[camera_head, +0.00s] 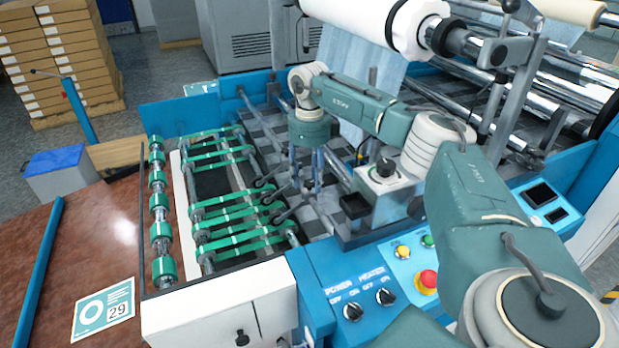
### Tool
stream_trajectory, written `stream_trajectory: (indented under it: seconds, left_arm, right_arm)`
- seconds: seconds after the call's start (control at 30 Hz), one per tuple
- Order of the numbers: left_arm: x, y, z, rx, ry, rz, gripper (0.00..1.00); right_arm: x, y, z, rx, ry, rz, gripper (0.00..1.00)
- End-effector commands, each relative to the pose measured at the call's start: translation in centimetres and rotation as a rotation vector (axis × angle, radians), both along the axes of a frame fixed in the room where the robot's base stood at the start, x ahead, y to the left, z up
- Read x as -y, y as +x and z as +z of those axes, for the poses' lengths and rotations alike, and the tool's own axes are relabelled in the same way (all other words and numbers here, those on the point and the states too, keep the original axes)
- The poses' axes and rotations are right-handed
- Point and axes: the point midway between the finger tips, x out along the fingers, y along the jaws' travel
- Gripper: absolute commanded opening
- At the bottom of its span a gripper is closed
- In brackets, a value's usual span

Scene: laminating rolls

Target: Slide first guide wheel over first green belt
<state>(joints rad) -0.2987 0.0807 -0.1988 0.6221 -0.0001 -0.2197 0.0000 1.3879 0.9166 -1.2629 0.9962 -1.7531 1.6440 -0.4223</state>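Several green belts (240,241) run across dark rollers in the left part of the machine. Several guide wheels (277,218), small and dark on thin metal arms, stand at the right ends of the belts. Which wheel and belt are the first I cannot tell. My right gripper (307,180) points down over the machine bed, right of the belts. Its two fingers are apart. A small dark part shows between or behind the fingertips; I see no clear grip on it. My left gripper is not in view.
A row of green rollers (160,205) lines the machine's left edge. A control box (385,188) with a black knob stands right of my gripper. The blue control panel (365,285) with switches and a red button (428,279) is in front. A white film roll (380,22) hangs behind.

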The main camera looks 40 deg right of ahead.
Motion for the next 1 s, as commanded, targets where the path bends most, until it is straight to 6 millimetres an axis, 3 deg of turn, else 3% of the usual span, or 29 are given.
stream_trajectory:
  seconds: [0.33, 0.73, 1.0]
  left_arm:
    - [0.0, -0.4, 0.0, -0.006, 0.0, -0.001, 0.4]
    - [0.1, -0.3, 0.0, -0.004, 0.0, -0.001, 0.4]
    - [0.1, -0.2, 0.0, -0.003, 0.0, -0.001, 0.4]
  right_arm:
    - [0.0, 0.1, 1.0, 0.002, 0.001, 0.0, 0.42]
    - [-0.1, 0.1, 9.1, 0.004, 0.001, 0.0, 0.42]
    - [0.0, 0.0, 11.8, 0.001, 0.0, 0.0, 0.42]
